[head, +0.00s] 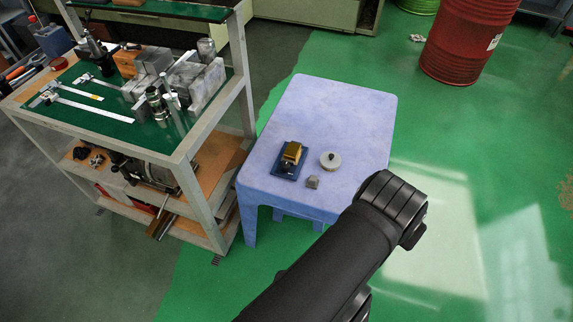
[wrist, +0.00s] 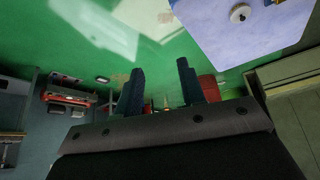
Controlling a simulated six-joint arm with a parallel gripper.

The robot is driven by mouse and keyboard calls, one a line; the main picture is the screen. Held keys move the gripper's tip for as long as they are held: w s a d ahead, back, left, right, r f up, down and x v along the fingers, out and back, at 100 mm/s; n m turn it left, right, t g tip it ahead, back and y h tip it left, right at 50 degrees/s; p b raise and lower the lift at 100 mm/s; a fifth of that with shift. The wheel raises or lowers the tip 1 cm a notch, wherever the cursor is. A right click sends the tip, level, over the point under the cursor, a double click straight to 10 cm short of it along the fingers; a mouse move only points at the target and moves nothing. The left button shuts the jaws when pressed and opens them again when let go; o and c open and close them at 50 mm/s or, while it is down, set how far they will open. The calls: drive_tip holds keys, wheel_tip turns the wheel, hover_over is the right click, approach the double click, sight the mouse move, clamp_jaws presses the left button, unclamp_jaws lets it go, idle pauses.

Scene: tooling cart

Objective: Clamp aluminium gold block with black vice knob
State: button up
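The gold block (head: 292,151) sits on a small vice with a blue base (head: 279,171) on the pale blue table. A dark part, seemingly the black vice knob (head: 288,168), is at the vice's near end; it is too small to tell whether the jaws touch the block. In the head view my arm reaches in from the bottom, and my gripper is out of sight there. In the wrist view my gripper (wrist: 161,86) has its two dark fingers apart with nothing between them.
The pale blue table (head: 345,115) also holds a round grey disc with a black knob (head: 331,160) and a small grey block (head: 313,182). A tooling cart (head: 205,115) loaded with tools stands close on the left. A red drum (head: 465,45) stands behind right. The table's far half is clear.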

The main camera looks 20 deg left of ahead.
drive_tip(key=o, duration=0.3)
drive_tip(key=shift+o, duration=0.2)
drive_tip(key=w+d+r+n+g+h, duration=0.1)
drive_tip(key=w+d+r+g+h, duration=0.1)
drive_tip(key=w+d, duration=0.8)
drive_tip(key=w+a+f+n, duration=0.2)
drive_tip(key=w+n, duration=0.3)
drive_tip(key=n+t+y, duration=0.1)
drive_tip(key=n+y, duration=0.2)
drive_tip(key=n, duration=3)
hover_over(285, 165)
drive_tip(key=s+a, duration=0.2)
drive_tip(key=s, duration=0.5)
wheel_tip(285, 165, down, 20)
drive_tip(key=x, duration=1.7)
drive_tip(key=shift+w+d+r, duration=0.15)
drive_tip(key=shift+w+r, duration=0.05)
drive_tip(key=shift+w, duration=0.15)
